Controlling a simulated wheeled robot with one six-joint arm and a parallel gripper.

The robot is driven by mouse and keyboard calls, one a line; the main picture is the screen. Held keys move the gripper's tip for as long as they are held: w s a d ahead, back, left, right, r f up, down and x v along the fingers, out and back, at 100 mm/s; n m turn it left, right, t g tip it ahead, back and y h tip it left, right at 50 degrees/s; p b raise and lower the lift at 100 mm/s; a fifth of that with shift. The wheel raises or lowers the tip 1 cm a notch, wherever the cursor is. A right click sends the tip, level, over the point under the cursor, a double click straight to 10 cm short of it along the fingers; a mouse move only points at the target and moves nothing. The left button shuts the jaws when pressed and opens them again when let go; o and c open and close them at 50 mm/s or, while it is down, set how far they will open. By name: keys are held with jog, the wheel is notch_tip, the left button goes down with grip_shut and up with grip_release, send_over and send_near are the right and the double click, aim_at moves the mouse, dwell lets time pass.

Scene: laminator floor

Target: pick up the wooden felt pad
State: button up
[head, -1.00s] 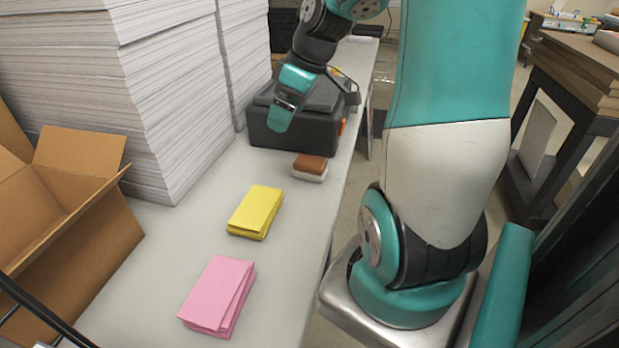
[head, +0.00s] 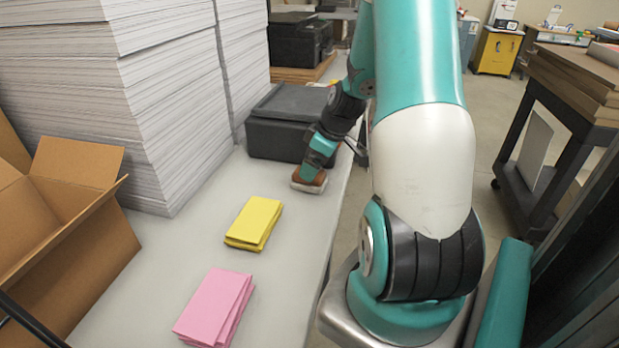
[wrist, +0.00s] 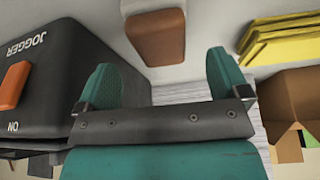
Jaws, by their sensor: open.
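The wooden felt pad (head: 309,182) is a brown block with a pale layer under it, lying on the grey table near its right edge. In the wrist view the pad (wrist: 155,36) shows its brown top, just beyond and between the fingertips. My gripper (wrist: 162,68) is open, with its two teal fingers apart and nothing between them. In the head view my gripper (head: 317,162) is right at the pad and hides part of it. I cannot tell from these views whether the fingers touch it.
The black jogger box (head: 290,122) stands close behind the pad; its dark side with an orange switch (wrist: 14,86) is left of the fingers. Yellow sheets (head: 253,222) and pink sheets (head: 215,306) lie nearer. Tall paper stacks (head: 110,90) and an open carton (head: 60,215) are left.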

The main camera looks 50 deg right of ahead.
jog(key=shift+p+x, duration=0.65)
jog(key=shift+x, duration=2.1)
jog(key=shift+c, duration=0.4)
jog(key=c, duration=0.9)
